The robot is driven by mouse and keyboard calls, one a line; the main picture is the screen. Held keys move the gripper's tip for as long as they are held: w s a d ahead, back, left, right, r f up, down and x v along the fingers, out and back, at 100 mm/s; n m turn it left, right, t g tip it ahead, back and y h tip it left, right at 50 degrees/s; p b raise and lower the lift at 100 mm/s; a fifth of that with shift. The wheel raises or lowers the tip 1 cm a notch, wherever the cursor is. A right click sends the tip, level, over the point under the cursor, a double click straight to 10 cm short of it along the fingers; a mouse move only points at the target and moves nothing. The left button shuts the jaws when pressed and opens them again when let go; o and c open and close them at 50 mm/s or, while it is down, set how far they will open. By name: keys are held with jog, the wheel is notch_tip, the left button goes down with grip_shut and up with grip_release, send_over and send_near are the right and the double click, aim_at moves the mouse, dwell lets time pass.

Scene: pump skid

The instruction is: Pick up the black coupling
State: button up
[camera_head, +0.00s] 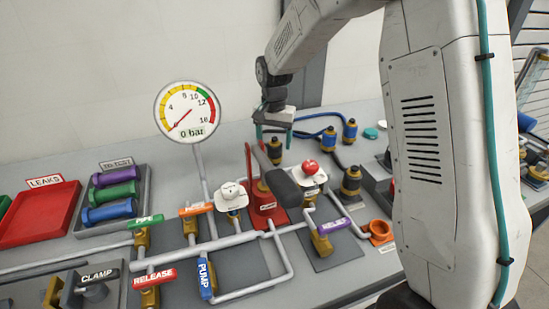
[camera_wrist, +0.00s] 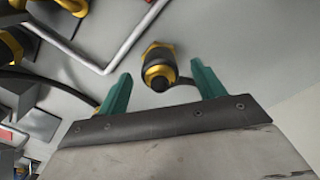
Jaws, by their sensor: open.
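A black coupling (camera_head: 274,150) with a gold base stands on the grey bench below my gripper (camera_head: 274,132) in the head view. In the wrist view the black coupling (camera_wrist: 158,68) is seen from above, with a gold hex collar. It lies between and slightly beyond the tips of my two teal fingers (camera_wrist: 160,76). The fingers are open and hold nothing. I see no contact with the coupling. A second black coupling with gold parts (camera_head: 351,182) stands further right and nearer in the head view.
Blue couplings (camera_head: 350,132) with a blue hose stand to the right. A pressure gauge (camera_head: 187,112) reading 0 bar rises at left. Pipes, valves and a red pump (camera_head: 265,212) with a dark lever fill the front. A red leaks tray (camera_head: 40,214) is at far left.

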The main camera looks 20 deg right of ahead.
aim_at(274, 143)
notch_tip(274, 143, down, 4)
jog(key=shift+w+f, duration=0.1)
jog(key=shift+f, duration=0.1)
jog(key=c, duration=1.2)
notch_tip(274, 143, up, 10)
jog(key=shift+r, duration=0.1)
